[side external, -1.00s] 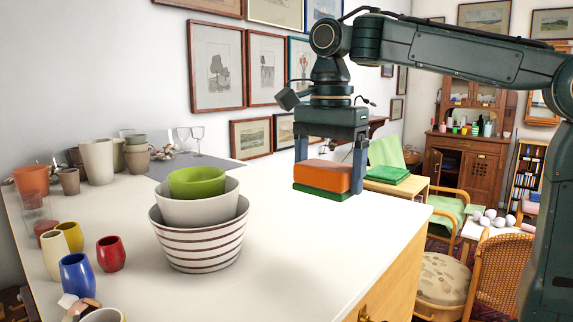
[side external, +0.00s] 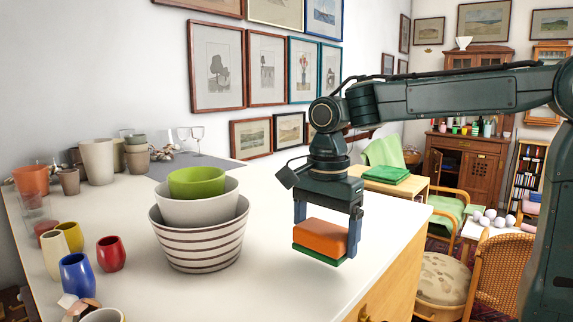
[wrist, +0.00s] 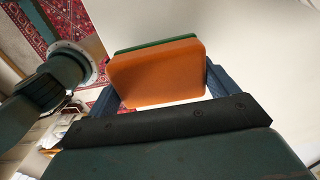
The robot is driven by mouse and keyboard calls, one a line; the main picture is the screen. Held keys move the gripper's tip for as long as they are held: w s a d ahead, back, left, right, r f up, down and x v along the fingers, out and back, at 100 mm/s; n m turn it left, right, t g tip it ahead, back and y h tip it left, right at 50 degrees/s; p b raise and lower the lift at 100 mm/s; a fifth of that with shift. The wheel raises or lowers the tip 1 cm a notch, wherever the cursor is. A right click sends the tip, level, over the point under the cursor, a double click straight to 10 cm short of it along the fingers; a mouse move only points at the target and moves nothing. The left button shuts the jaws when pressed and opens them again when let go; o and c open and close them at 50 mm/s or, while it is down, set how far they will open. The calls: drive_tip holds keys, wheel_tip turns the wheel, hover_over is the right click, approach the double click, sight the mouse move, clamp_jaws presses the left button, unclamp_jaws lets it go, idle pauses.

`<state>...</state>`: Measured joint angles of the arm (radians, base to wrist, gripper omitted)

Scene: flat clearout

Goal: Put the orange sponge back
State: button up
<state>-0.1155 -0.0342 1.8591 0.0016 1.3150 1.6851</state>
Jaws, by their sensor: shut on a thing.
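The orange sponge (side external: 321,237) is a block with a green layer underneath. My gripper (side external: 326,232) is shut on it, with one finger at each end. In the side view the sponge is level, near the front right part of the white table (side external: 215,300); I cannot tell how far it is above the top. In the wrist view the sponge (wrist: 157,75) sits between the blue fingers of my gripper (wrist: 160,82), with its green layer on the far side.
Stacked bowls (side external: 197,238), a green one on top, stand left of my gripper. Several cups, including a blue one (side external: 77,276) and a red one (side external: 111,254), stand at the left. A grey mat (side external: 185,167) lies at the back. The table's right edge is close by.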

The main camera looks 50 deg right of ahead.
sight(325, 251)
drive_tip(key=shift+f, duration=1.85)
drive_tip(key=shift+f, duration=0.1)
drive_tip(key=o, duration=0.8)
drive_tip(key=shift+c, duration=0.2)
drive_tip(key=shift+r, duration=6.1)
drive_tip(key=shift+s, duration=0.1)
